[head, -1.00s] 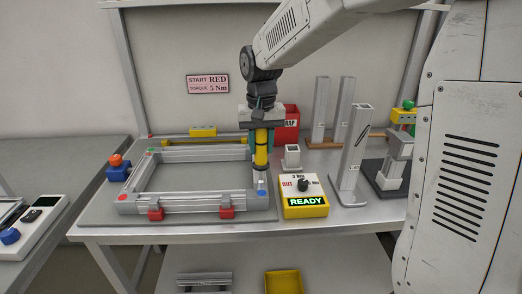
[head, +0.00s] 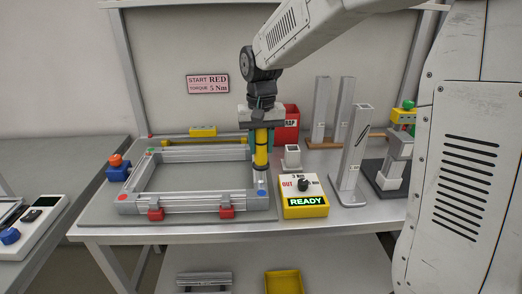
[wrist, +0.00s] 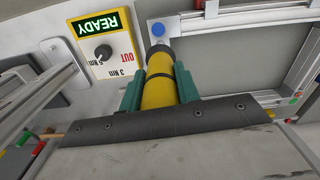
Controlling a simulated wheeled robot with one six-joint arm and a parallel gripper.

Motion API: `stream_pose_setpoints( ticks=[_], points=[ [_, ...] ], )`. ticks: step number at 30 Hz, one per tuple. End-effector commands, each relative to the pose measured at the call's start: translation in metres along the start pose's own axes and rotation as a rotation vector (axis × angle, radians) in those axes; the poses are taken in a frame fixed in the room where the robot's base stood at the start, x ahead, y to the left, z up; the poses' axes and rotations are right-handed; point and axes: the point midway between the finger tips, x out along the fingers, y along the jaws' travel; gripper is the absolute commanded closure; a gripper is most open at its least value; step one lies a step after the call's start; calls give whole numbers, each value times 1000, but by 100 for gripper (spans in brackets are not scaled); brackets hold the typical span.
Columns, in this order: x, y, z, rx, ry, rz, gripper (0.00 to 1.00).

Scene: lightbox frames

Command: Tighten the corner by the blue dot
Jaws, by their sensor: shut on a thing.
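My gripper (head: 261,138) is shut on a yellow, black-banded driver (head: 261,158), held upright; its green fingers also grip it in the wrist view (wrist: 159,92). The driver's grey nose is at the frame's near right corner, just behind the blue dot (head: 262,193). In the wrist view the blue dot (wrist: 157,29) shows just past the nose; I cannot tell whether the tip touches anything. The aluminium frame (head: 190,203) lies on a grey mat, with a red dot (head: 124,197) at near left and a green dot (head: 151,152) at far left.
A yellow torque box (head: 304,196) with a black knob and lit READY stands right of the corner. A wall sign (head: 208,84) reads START RED, TORQUE 5 Nm. Red clamps (head: 226,211) sit at the frame's front. Metal posts (head: 350,150) stand at right.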

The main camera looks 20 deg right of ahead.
Motion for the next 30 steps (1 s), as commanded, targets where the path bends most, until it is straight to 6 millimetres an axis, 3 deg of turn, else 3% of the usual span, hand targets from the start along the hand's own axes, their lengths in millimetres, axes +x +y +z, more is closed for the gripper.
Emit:
stream_pose_setpoints(
  ticks=[5,30],
  points=[
    [3,1,2,0,-10,3,100],
    [-48,0,0,0,0,0,100]
  ],
)
